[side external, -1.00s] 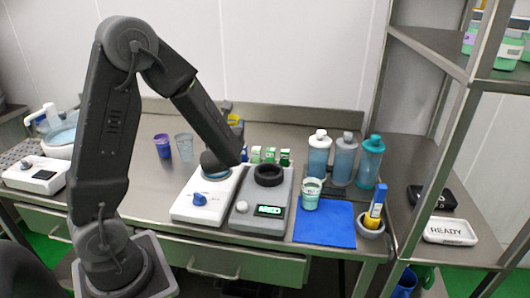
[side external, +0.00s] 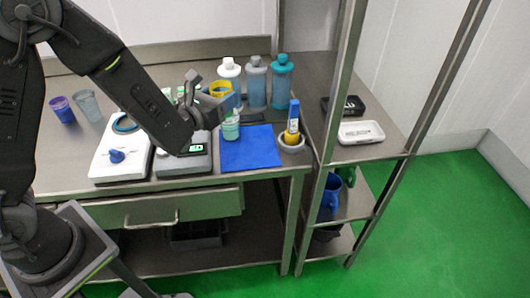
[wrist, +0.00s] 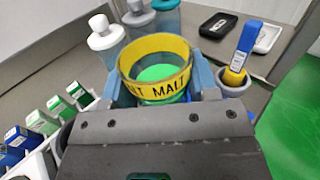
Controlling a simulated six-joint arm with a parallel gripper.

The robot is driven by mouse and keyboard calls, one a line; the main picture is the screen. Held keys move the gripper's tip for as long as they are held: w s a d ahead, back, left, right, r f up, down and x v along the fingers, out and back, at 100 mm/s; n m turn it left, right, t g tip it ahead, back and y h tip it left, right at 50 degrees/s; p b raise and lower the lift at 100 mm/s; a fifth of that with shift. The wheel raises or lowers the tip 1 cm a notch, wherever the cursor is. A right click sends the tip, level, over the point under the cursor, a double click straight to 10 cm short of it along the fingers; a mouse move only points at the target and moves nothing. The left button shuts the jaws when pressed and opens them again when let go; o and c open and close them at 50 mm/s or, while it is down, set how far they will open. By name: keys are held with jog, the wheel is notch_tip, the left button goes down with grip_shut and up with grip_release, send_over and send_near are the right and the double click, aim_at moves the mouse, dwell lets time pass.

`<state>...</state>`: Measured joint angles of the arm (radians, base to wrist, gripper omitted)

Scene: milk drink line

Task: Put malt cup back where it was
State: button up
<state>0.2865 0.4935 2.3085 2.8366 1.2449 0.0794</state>
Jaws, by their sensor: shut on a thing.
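The malt cup, a clear cup with a yellow band lettered MALT (wrist: 155,62), is between the jaws of my gripper (wrist: 160,85) in the wrist view. In the side external view the yellow-banded cup (side external: 221,88) is held up above the work table. My gripper (side external: 212,102) is shut on it there. Something green shows through or inside the cup; I cannot tell which. A mint-green cup (side external: 231,127) stands below, close to my gripper, at the blue mat's left edge. Its upper part is close to my gripper in the picture.
Several capped bottles (side external: 256,82) stand behind my gripper. A grey pot (side external: 291,145) holding a blue-and-yellow tube (side external: 292,122) is right of the blue mat (side external: 262,152). A white appliance (side external: 120,158) is at left. A READY tray (side external: 361,132) lies on the right shelf. The mat is mostly bare.

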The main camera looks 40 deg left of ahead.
jog(key=w+d+f, duration=0.1)
jog(key=d+f, duration=0.1)
jog(key=d, duration=0.1)
jog(key=d+f, duration=0.2)
jog(key=d, duration=0.2)
jog(key=w+d+f, duration=0.1)
jog(key=d+f, duration=0.1)
jog(key=d, duration=0.2)
jog(key=shift+w+f, duration=0.35)
jog(key=shift+f, duration=2.05)
jog(key=shift+f, duration=0.15)
jog(key=o, duration=1.1)
